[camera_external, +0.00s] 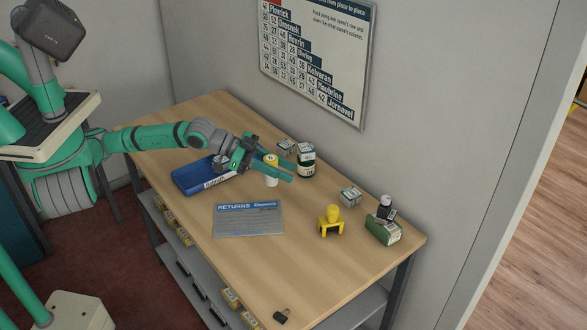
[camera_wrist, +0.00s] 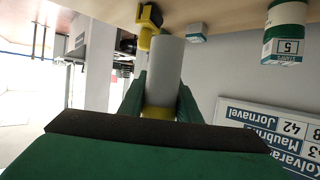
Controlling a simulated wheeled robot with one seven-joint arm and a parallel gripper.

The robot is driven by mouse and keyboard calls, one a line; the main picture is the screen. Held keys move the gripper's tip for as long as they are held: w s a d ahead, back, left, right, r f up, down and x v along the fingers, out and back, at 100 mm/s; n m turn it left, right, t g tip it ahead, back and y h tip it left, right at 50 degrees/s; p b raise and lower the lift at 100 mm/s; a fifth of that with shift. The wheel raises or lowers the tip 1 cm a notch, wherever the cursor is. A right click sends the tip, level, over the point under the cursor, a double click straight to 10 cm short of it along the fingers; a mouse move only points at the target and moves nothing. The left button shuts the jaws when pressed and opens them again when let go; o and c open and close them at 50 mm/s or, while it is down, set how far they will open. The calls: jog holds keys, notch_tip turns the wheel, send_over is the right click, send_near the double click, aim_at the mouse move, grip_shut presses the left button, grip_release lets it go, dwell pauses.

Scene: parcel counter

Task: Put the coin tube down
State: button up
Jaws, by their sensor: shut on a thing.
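The coin tube (camera_external: 272,181) is a white cylinder with a yellow upper end, upright above the right part of the blue tray's side of the counter. My gripper (camera_external: 280,169) is shut on it near its yellow end, with one green finger on each side. In the wrist view, which looks upside down, the tube (camera_wrist: 165,65) stands between the fingers of my gripper (camera_wrist: 161,98), its white end towards the counter. I cannot tell whether its lower end touches the wooden counter (camera_external: 300,270).
A blue tray (camera_external: 187,187) lies left of the tube and a returns sheet (camera_external: 248,220) in front. A green-and-white jar (camera_external: 306,161) stands close behind, right. A yellow stand (camera_external: 330,223), small box (camera_external: 350,197) and green box (camera_external: 383,231) stand further right. The front right is mostly bare.

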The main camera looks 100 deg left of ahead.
jog(key=w+a+f, duration=0.2)
jog(key=w+f, duration=0.1)
jog(key=w+a+f, duration=0.2)
jog(key=w, duration=0.1)
jog(key=w+a+f, duration=0.3)
jog(key=w, duration=0.1)
jog(key=shift+w+f, duration=0.1)
jog(key=shift+f, duration=0.2)
jog(key=shift+w+a+f, duration=0.1)
jog(key=shift+w+f, duration=0.1)
jog(key=shift+f, duration=0.15)
jog(key=shift+w+a+f, duration=0.1)
jog(key=shift+f, duration=1.55)
jog(key=o, duration=1.2)
jog(key=shift+f, duration=0.15)
